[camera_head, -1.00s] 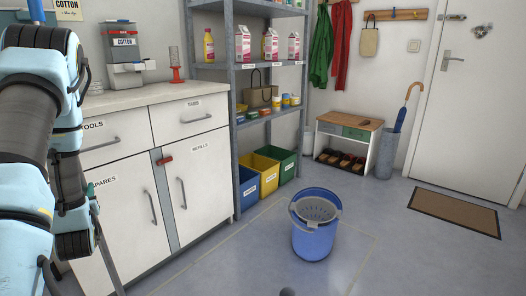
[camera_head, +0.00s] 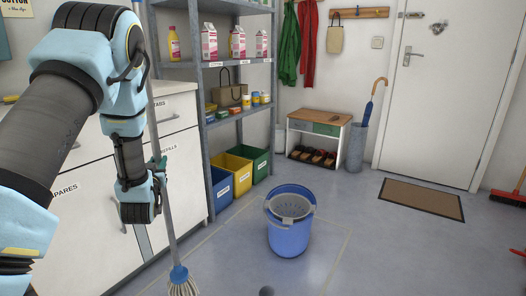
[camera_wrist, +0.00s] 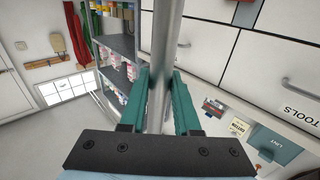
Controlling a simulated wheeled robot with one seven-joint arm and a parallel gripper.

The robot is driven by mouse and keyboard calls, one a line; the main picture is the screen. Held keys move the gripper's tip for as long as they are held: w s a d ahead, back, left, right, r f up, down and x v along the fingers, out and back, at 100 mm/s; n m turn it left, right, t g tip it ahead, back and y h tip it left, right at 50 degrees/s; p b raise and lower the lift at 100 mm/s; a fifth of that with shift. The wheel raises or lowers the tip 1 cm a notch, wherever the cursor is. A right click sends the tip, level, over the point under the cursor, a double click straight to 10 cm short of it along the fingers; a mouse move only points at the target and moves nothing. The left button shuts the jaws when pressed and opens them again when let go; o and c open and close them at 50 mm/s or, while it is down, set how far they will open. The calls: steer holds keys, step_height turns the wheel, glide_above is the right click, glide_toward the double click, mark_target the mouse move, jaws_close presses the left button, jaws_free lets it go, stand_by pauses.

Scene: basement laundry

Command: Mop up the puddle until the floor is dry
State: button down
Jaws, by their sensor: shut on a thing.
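The mop has a grey handle (camera_head: 169,220), a blue socket (camera_head: 178,273) and a white string head (camera_head: 184,288) at the bottom edge of the head view. My gripper (camera_head: 158,165) is shut on the handle, which stands nearly upright, slightly tilted. In the wrist view its green fingers (camera_wrist: 160,103) clasp the handle (camera_wrist: 165,45) on both sides. Whether the strings touch the floor is unclear. A blue bucket (camera_head: 289,239) with a grey wringer basket (camera_head: 290,206) stands on the floor to the right of the mop. I cannot make out the puddle's outline on the shiny floor.
White cabinets (camera_head: 88,216) and a shelf rack (camera_head: 206,95) line the left. Blue, yellow and green bins (camera_head: 239,170) stand under the rack. A shoe bench (camera_head: 319,137), umbrella stand (camera_head: 356,148), doormat (camera_head: 421,198) and red broom (camera_head: 508,198) are farther back. Floor right of the bucket is clear.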

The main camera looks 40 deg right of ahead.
steer(key=s+d+r+m+g+h+b, duration=0.1)
steer(key=s+d+r+m+g+h, duration=0.15)
steer(key=s+d, duration=0.9)
steer(key=s+d+r+m+g+h, duration=0.1)
steer(key=s+d+m+g+h, duration=0.25)
steer(key=s+d, duration=0.8)
steer(key=shift+n+h, duration=0.4)
steer(key=d+f+b, duration=0.1)
steer(key=w+d+f, duration=0.1)
steer(key=f, duration=0.1)
steer(key=w+d+f+b, duration=0.1)
steer(key=shift+f+b, duration=0.3)
steer(key=shift+f, duration=0.1)
